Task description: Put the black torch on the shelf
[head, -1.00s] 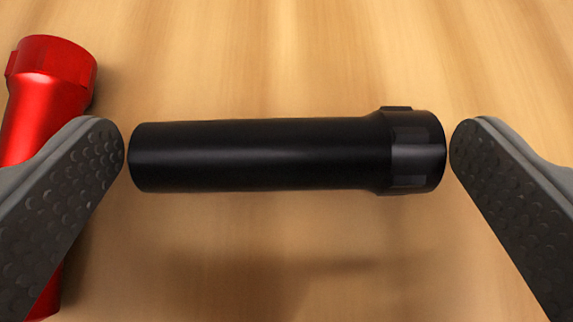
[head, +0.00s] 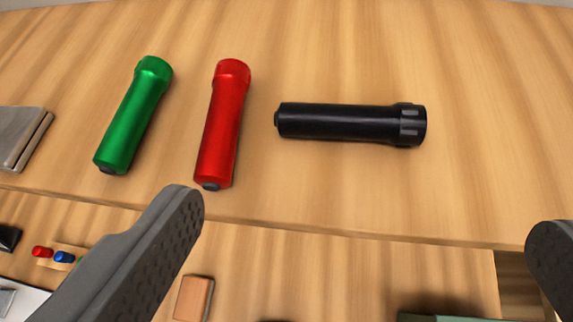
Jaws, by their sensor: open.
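The black torch (head: 345,122) lies on its side on the upper wooden surface (head: 470,190), its wider head to the right. I cannot tell whether this surface is the shelf. My gripper (head: 365,240) is open and empty, its two fingers wide apart at the lower left and lower right. The torch is beyond the fingertips, up the picture and between them, touching neither.
A red torch (head: 222,125) and a green torch (head: 133,115) lie left of the black one. A grey block (head: 20,135) is at the far left. Below the surface's front edge lie a brown block (head: 194,298) and small coloured items (head: 62,257).

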